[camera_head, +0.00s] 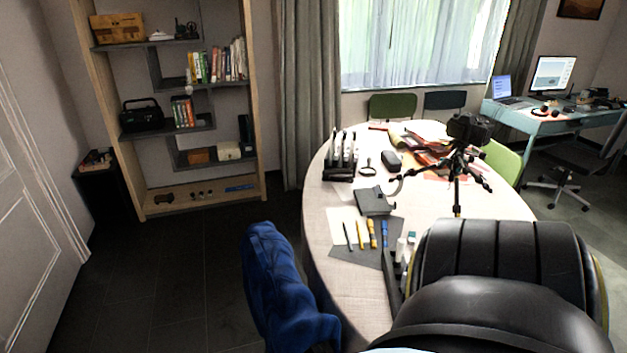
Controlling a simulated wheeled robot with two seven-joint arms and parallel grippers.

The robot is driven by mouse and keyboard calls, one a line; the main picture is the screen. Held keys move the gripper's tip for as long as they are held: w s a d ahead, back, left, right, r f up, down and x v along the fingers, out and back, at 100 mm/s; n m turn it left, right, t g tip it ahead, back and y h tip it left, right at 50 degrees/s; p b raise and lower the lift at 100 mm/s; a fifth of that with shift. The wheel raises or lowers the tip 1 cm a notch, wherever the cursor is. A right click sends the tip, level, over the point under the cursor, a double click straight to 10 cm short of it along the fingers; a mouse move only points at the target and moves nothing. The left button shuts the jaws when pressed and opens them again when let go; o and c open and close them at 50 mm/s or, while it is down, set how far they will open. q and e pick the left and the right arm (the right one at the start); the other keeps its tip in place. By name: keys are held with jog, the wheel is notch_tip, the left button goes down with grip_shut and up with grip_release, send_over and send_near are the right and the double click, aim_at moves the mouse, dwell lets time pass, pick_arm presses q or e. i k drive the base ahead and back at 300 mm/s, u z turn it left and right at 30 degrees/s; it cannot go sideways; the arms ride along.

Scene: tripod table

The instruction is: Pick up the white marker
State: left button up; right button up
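On the near part of the round table (328,205), several markers lie over white paper and a dark mat: a black one (348,236), two yellow ones (360,235) (372,234) and a blue one (385,233). Just right of them is a slim white object (400,250) that looks like the white marker. Another pale object with a teal top (411,241) is beside it. Both are small and partly hidden by the black chair, so I cannot be sure which is the marker. Neither of my grippers shows in the head view.
A large black chair (500,258) blocks the table's near right side. A chair with a blue jacket (275,275) stands at the near left. A camera on a tripod (458,165), a dark box (373,201) and a black rack (340,172) stand on the table. Floor at left is clear.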

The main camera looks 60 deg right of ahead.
aim_at(397, 261)
jog(key=u, duration=1)
jog(key=k, duration=1.85)
jog(key=z, duration=1.6)
